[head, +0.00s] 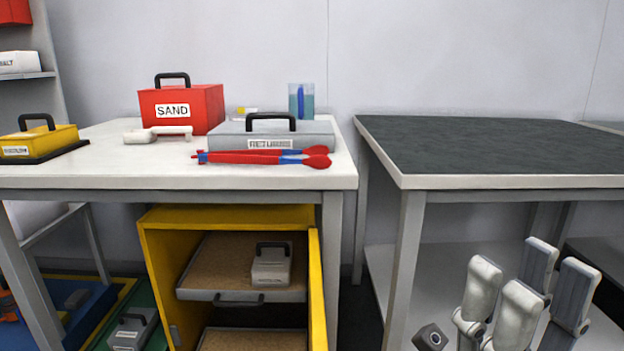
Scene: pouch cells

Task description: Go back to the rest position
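My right gripper (528,290) is at the lower right, in front of the dark-topped table. Its pale grey fingers point up and stand apart, with nothing between them. My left gripper is not in view.
The white table (90,170) holds a red SAND box (205,100), a grey RETURNS case (230,140), red-and-blue tongs (262,158) and a yellow case (60,138). Below, a yellow cabinet (158,255) stands open with a grey box (270,268) inside. The dark table top (490,145) is clear.

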